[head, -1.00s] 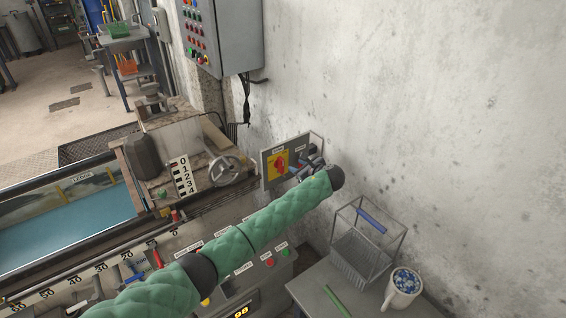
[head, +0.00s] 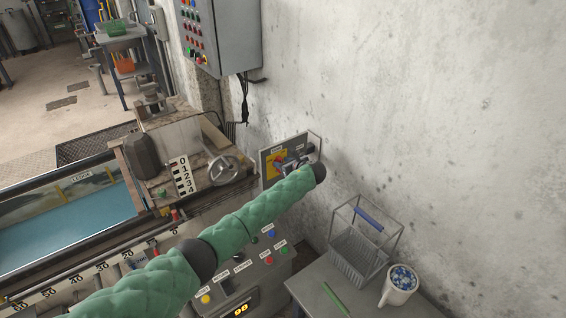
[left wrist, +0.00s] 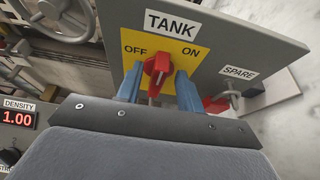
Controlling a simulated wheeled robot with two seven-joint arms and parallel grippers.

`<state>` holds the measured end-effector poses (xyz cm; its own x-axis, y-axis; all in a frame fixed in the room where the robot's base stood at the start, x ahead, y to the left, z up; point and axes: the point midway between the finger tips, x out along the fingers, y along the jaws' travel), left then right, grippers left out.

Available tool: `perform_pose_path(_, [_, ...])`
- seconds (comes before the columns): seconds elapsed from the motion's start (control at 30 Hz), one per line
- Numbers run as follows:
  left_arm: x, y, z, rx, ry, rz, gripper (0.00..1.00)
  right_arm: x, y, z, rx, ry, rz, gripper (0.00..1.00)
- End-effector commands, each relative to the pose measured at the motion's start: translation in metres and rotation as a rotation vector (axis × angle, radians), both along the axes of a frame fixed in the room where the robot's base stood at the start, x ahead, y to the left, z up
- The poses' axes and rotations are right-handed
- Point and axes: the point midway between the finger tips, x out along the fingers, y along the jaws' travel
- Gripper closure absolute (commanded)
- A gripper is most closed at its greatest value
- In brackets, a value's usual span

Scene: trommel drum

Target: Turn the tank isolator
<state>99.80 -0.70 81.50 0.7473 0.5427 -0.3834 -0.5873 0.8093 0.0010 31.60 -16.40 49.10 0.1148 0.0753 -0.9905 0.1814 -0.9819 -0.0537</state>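The tank isolator is a red rotary knob (left wrist: 157,68) on a yellow plate (left wrist: 138,48) marked OFF on the left and ON on the right, under a TANK label. The knob's grip stands nearly upright, its top leaning slightly right. My left gripper (left wrist: 159,76) is open, with one blue finger on each side of the knob. Small gaps seem to show; contact is unclear. In the head view my left gripper (head: 284,163) is at the grey panel (head: 298,143) and largely covers the knob. My right gripper is in neither view.
A red SPARE switch (left wrist: 216,104) with a metal shackle sits right of the plate, close to my right-hand finger. A handwheel (head: 224,170) is left of the panel. A wire basket (head: 362,250) and a mug (head: 399,285) stand on the bench below.

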Motion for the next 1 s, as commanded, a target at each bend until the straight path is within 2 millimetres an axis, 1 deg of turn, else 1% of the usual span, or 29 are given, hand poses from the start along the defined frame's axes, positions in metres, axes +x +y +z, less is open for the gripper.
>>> perform_pose_path(0.3, [0.0021,0.0014,-0.0009,-0.001,-0.001,0.0,0.63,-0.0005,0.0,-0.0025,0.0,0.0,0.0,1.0])
perform_pose_path(0.5, [0.0021,0.0014,-0.0007,-0.001,-0.001,0.0,1.0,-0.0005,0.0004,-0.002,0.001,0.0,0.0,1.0])
perform_pose_path(0.8, [0.0016,0.0024,-0.0007,-0.018,-0.014,0.001,1.0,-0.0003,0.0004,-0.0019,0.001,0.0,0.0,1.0])
perform_pose_path(1.0, [0.0001,0.0044,-0.001,-0.087,-0.064,0.0,1.0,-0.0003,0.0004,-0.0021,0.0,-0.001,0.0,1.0])
